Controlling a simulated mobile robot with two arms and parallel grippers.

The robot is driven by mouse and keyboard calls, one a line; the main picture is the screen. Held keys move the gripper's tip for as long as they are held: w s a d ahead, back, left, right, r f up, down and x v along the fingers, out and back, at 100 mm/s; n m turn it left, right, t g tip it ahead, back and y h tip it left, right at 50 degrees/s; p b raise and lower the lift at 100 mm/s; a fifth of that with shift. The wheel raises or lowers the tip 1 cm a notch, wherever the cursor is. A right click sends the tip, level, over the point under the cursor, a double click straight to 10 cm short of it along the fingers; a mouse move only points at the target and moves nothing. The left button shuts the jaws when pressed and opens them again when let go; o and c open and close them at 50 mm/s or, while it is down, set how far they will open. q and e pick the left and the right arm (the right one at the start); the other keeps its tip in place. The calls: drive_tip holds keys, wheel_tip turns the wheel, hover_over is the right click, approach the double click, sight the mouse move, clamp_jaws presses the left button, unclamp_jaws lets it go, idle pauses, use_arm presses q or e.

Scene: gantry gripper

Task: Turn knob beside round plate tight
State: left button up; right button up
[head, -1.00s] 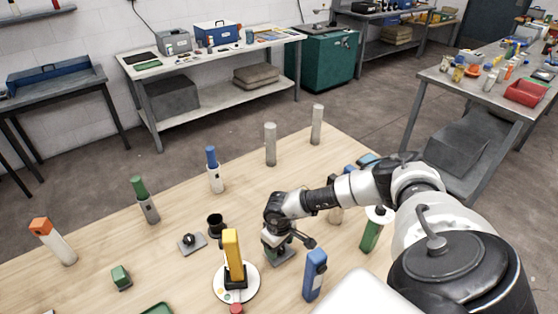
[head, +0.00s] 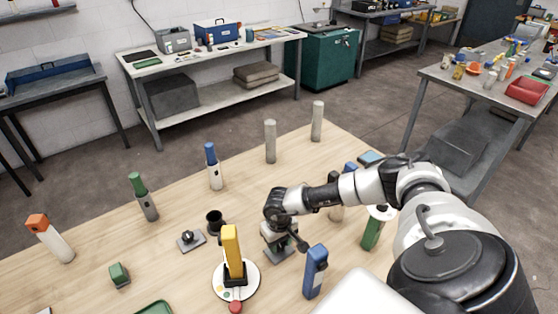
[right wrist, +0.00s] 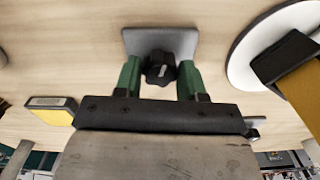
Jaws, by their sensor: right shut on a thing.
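A black knob (right wrist: 160,68) stands on a grey base plate (right wrist: 150,38) in the right wrist view. The green fingers of my right gripper (right wrist: 160,78) are on either side of the knob and shut on it. In the head view my right gripper (head: 277,244) points down over the base plate (head: 280,257) and hides the knob. The round white plate (head: 248,288) is left of and nearer than that base; it also shows in the right wrist view (right wrist: 243,68). My left gripper is not in view.
A yellow block (head: 231,250) stands upright in a black holder on the round plate. A blue upright block (head: 315,270) stands close right. A second knob on a grey base (head: 190,240) and a black cup (head: 215,222) are at the left. Several upright cylinders stand farther back.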

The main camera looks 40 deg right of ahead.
drive_tip(key=m+b, duration=0.2)
drive_tip(key=m, duration=0.2)
drive_tip(key=shift+f+m, duration=0.1)
drive_tip(key=shift+m, duration=0.2)
drive_tip(key=m+b, duration=0.1)
drive_tip(key=m, duration=0.2)
drive_tip(key=shift+m+b, duration=0.4)
drive_tip(key=m+b, duration=0.2)
drive_tip(key=m, duration=0.2)
drive_tip(key=m+b, duration=0.1)
drive_tip(key=m, duration=0.3)
drive_tip(key=shift+d+b, duration=0.1)
drive_tip(key=shift+b, duration=0.3)
drive_tip(key=m+b, duration=0.2)
drive_tip(key=m, duration=0.2)
drive_tip(key=shift+m, duration=0.3)
drive_tip(key=m+b, duration=0.1)
drive_tip(key=m, duration=0.2)
drive_tip(key=shift+m+b, duration=0.3)
drive_tip(key=m+b, duration=0.1)
drive_tip(key=m, duration=0.3)
drive_tip(key=shift+b, duration=0.3)
drive_tip(key=shift+m+b, duration=0.5)
drive_tip(key=shift+m, duration=1.4)
drive_tip(key=shift+r, duration=0.2)
